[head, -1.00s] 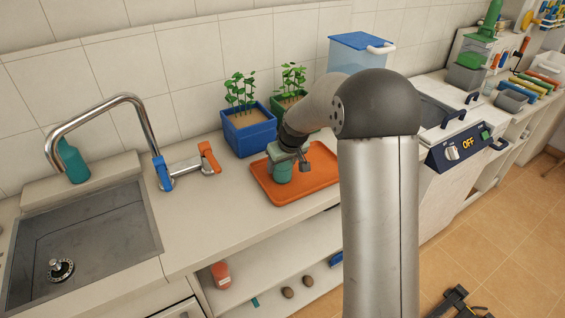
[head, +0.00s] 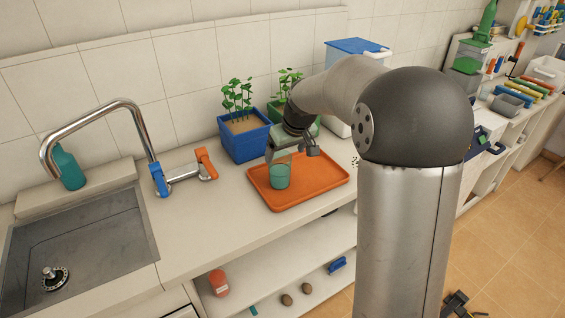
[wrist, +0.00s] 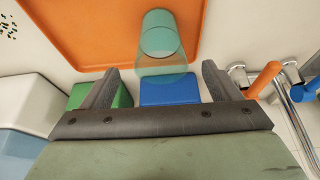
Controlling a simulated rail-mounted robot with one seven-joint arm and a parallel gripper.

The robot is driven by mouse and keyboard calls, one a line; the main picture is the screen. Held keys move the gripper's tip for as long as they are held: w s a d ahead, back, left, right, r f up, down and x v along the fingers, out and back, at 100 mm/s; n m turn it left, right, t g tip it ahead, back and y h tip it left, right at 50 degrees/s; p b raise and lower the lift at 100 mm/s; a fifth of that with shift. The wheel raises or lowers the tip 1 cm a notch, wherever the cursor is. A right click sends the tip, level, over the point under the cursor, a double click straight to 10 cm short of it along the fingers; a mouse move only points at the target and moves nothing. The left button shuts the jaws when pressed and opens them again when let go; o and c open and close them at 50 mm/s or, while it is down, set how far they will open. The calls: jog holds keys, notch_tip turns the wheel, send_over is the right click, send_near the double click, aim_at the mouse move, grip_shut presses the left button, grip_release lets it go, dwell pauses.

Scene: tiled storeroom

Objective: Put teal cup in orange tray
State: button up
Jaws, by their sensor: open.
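The teal cup (head: 280,177) stands upright on the left part of the orange tray (head: 318,188) on the counter. My gripper (head: 291,152) is open just above and behind the cup, with its fingers clear of the cup's body in the head view. In the wrist view the cup (wrist: 161,34) shows beyond the open fingers of my gripper (wrist: 160,72), against the orange tray (wrist: 95,25). Nothing is held between the fingers. My forearm hides part of the counter to the right of the tray.
A blue planter (head: 243,140) and a green planter (head: 275,108) stand behind the tray near the wall. A faucet (head: 140,112) with blue and orange handles and a sink (head: 85,240) are at the left.

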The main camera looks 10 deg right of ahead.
jog(key=s+a+f+m+g, duration=0.1)
jog(key=s+f+g, duration=0.1)
jog(key=s, duration=1.5)
jog(key=s+f+m+g+h, duration=0.1)
jog(key=s+f+m+g, duration=0.1)
jog(key=s, duration=1.5)
jog(key=shift+s+a, duration=0.25)
jog(key=shift+a, duration=0.1)
